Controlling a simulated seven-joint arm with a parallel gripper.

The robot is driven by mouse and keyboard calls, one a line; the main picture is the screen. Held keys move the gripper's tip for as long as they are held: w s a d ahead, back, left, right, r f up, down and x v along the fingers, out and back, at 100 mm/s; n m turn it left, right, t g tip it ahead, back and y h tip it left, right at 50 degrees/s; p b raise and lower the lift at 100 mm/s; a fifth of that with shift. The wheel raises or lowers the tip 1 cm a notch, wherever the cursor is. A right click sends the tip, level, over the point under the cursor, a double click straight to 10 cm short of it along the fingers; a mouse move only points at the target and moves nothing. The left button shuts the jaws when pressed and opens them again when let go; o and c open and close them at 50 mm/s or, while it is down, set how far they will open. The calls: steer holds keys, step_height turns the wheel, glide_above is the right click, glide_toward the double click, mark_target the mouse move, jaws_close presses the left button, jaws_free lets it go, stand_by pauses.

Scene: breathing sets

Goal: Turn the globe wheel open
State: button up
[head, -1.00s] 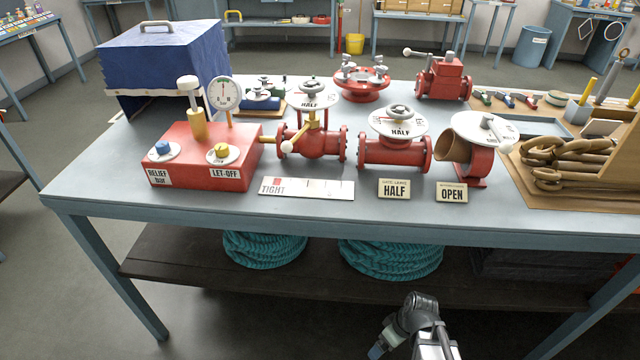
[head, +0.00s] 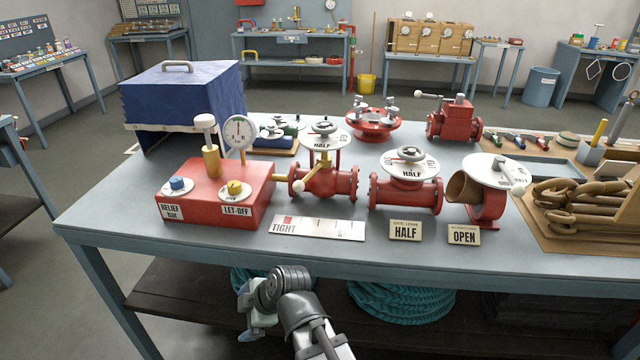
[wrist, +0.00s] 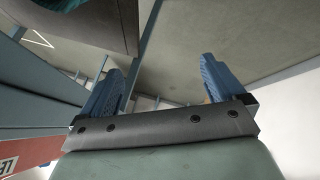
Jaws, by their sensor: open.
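The globe valve (head: 325,182) is a red flanged body on the table with a yellow stem part and a side lever with a pale knob. Its grey handwheel (head: 323,128) sits on top over a white dial reading HALF. A strip marked TIGHT (head: 318,228) lies in front of it. My gripper (head: 250,334) is in front of the table, below its front edge, well apart from the wheel. In the wrist view its two blue fingers stand wide apart with nothing between them (wrist: 163,82). The wheel does not show in the wrist view.
A red box (head: 213,192) with knobs and a gauge stands left of the globe valve. A gate valve (head: 406,192) with a HALF plate and a butterfly valve (head: 487,195) with an OPEN plate stand to its right. A blue cover (head: 185,95) is behind left.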

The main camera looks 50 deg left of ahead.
steer(key=w+a+r+n+t+y, duration=0.15)
steer(key=w+a+r+y, duration=0.3)
steer(key=r, duration=0.55)
steer(key=w+a+r+n+t+y, duration=0.15)
steer(key=w+a+r+y, duration=0.3)
steer(key=r, duration=0.45)
steer(key=m+g+y, duration=0.2)
steer(key=m+g, duration=0.1)
steer(key=m, duration=1.1)
glide_toward(315, 122)
steer(key=x, duration=0.9)
steer(key=shift+w+f, duration=0.2)
steer(key=shift+w, duration=0.1)
steer(key=c, duration=1)
steer(key=shift+o, duration=0.2)
